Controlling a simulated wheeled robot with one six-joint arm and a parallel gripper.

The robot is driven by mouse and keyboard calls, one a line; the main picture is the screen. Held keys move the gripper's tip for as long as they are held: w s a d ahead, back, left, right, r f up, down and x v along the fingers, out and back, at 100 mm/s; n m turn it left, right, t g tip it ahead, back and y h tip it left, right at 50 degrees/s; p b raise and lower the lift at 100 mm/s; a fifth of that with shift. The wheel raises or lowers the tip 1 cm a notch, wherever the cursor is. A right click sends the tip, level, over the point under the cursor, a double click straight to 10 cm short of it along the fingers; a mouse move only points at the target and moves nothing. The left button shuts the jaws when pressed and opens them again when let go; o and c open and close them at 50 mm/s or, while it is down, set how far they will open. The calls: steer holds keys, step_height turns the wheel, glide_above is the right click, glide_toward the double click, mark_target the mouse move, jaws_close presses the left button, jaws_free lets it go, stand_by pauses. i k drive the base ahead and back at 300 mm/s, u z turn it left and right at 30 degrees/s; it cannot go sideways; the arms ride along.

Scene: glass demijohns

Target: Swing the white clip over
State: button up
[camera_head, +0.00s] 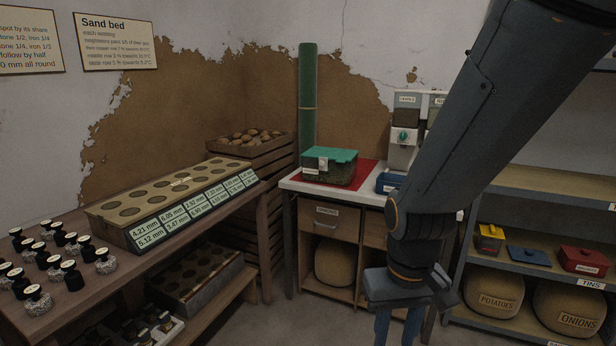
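A box with a green lid (336,155) stands on a red mat (369,173) on the white-topped cabinet. A small upright white piece (323,163) at the front edge of its lid looks like the white clip. It is too small to tell whether it is fastened. The fingertips run to the picture's lower edge.
A blue container (389,182) sits right of the box, partly behind my arm. A dispenser (403,135) and a tall green roll (307,95) stand behind. A bench with a sand bed (165,187) is at left, shelves (535,241) at right. My arm crosses the right side.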

mark_target(322, 160)
steer(key=z, duration=0.35)
steer(key=i, duration=1.4)
steer(key=u, duration=0.55)
